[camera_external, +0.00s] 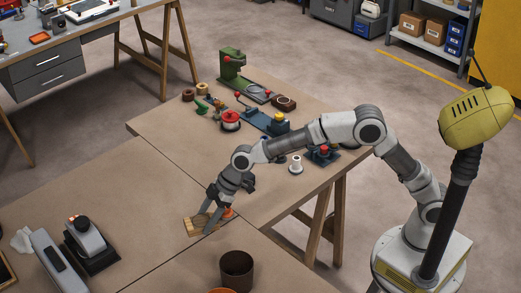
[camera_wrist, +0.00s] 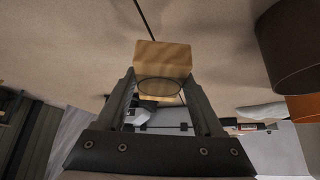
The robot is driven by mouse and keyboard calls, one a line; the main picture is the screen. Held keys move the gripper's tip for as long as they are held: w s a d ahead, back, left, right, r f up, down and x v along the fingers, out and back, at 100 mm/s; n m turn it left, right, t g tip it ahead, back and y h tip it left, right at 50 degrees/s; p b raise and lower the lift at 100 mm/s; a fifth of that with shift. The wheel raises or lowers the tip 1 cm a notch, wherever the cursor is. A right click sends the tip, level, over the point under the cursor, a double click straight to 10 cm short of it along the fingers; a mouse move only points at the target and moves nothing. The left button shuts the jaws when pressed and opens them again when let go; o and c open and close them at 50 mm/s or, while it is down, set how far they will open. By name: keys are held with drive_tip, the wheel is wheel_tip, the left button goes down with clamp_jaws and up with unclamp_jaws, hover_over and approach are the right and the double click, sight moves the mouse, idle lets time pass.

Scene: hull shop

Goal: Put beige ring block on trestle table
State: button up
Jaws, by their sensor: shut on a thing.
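The beige ring block (camera_external: 191,226) looks like pale wood with visible grain. It is at my gripper (camera_external: 206,222) near the seam of the tabletops. In the wrist view the block (camera_wrist: 162,54) sits between the two fingertips of my gripper (camera_wrist: 163,80), with a rounded opening on its near side. The fingers are shut on it. I cannot tell whether the block touches the surface below. The trestle table (camera_external: 275,192) has a brown top and wooden legs, and spreads behind and right of my gripper.
A small orange-red thing (camera_external: 228,212) is right beside my gripper. A dark brown cup (camera_external: 236,268) stands in front; it also shows in the wrist view (camera_wrist: 292,45). A green machine (camera_external: 232,66), a red-topped spool (camera_external: 231,119) and several tools crowd the far table. Its near-left part is bare.

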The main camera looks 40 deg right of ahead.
hover_over(192, 257)
drive_tip(key=s+d, duration=0.1)
drive_tip(key=d, duration=0.1)
wheel_tip(192, 257, down, 3)
drive_tip(key=shift+f+b, duration=0.15)
drive_tip(key=shift+b, duration=0.2)
drive_tip(key=shift+a+f+b, duration=0.1)
drive_tip(key=shift+f+b, duration=0.65)
drive_tip(key=shift+f, duration=1.25)
drive_tip(key=shift+f, duration=0.1)
drive_tip(key=shift+f, duration=0.15)
drive_tip(key=o, duration=1.4)
drive_tip(key=shift+o, duration=0.2)
drive_tip(key=shift+r, duration=0.35)
drive_tip(key=p+v, duration=0.2)
drive_tip(key=v, duration=0.9)
drive_tip(key=shift+s+d+r, duration=0.15)
drive_tip(key=shift+d+r, duration=0.1)
drive_tip(key=shift+r, duration=0.05)
